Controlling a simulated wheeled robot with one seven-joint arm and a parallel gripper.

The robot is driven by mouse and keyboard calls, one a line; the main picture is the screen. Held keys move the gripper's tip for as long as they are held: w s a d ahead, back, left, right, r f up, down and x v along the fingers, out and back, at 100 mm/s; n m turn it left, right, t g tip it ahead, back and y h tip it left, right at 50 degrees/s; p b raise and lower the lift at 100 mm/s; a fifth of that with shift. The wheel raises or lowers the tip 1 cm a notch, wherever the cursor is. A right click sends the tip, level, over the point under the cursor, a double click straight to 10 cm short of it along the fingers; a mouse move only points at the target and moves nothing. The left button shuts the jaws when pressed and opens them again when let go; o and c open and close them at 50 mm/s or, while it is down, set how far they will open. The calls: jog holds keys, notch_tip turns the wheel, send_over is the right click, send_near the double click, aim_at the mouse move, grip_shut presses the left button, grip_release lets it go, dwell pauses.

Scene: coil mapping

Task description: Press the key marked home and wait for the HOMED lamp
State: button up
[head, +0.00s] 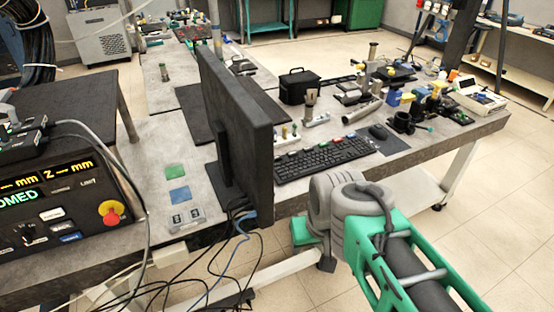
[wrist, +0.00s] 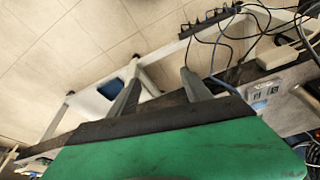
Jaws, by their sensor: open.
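A black control box (head: 60,205) stands at the left edge of the head view, partly cut off. Its amber readout (head: 52,176) shows "mm", "Z" and "mm". Below it, green lit letters (head: 18,198) read "OMED", with their left end out of frame. A white key (head: 51,214) and a blue key (head: 70,238) sit on the panel. Their markings are too small to read, so I cannot tell which key is home. My gripper (wrist: 160,92) shows in the wrist view, with two grey fingers apart and nothing between them. It is away from the panel.
A red stop knob (head: 110,211) on yellow is at the panel's right. A monitor (head: 235,135) and keyboard (head: 325,157) stand on the grey bench. Loose cables (head: 215,270) hang at the front edge, also near my fingers in the wrist view (wrist: 235,45). A socket plate (head: 186,217) lies between box and monitor.

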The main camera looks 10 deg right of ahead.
grip_shut()
dwell(0.4)
dwell(1.1)
